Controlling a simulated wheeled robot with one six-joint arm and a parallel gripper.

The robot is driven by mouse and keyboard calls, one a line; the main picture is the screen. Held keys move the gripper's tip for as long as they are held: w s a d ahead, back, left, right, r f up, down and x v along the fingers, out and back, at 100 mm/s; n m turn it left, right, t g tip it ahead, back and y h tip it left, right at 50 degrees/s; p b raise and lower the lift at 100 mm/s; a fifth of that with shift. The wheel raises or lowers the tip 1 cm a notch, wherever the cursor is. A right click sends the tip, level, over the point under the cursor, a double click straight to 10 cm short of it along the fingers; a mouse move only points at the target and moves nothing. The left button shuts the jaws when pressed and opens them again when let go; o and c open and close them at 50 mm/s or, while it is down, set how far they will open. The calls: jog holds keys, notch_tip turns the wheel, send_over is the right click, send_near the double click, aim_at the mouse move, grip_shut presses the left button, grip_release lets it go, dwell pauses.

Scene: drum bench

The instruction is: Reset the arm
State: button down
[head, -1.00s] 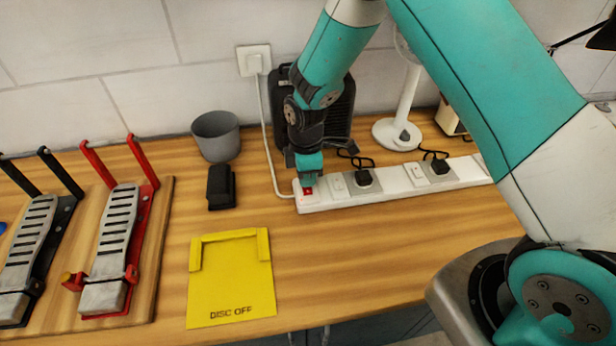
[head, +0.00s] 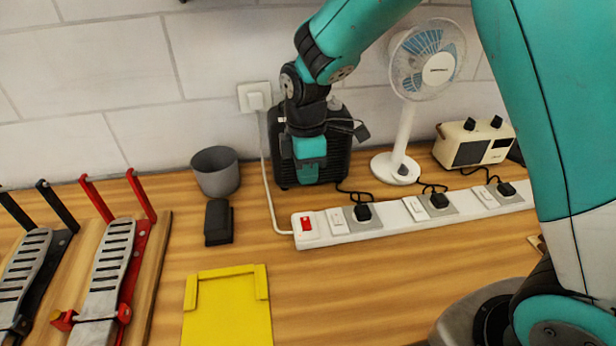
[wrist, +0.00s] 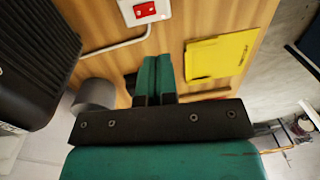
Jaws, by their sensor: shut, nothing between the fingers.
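My gripper (head: 310,170) hangs in the air above the bench, in front of the black heater-like box (head: 336,150) and above the left end of the white power strip (head: 385,224). Its teal fingers are together with nothing between them; they also show in the wrist view (wrist: 158,78). The red switch (head: 306,224) at the strip's left end is clear of the fingers. The red switch also shows at the top of the wrist view (wrist: 146,10).
A white fan (head: 402,120) and a cream radio (head: 474,144) stand behind the strip. A grey cup (head: 216,172), black block (head: 218,222), yellow sheet (head: 228,312) and pedals (head: 108,262) are to the left. The front middle of the wooden bench (head: 340,290) is clear.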

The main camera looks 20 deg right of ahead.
jog(key=s+r+m+y+b, duration=0.1)
jog(key=s+r+m, duration=0.2)
jog(key=s, duration=0.4)
jog(key=s+a+r+m+y, duration=0.1)
jog(key=s+r+m, duration=0.2)
jog(key=s, duration=0.5)
jog(key=s+a+r+m+t+y+b, duration=0.1)
jog(key=s+r+m+y, duration=0.1)
jog(key=s+r, duration=0.3)
jog(key=s+m, duration=0.1)
jog(key=s, duration=0.2)
jog(key=shift+b, duration=0.35)
dwell(0.5)
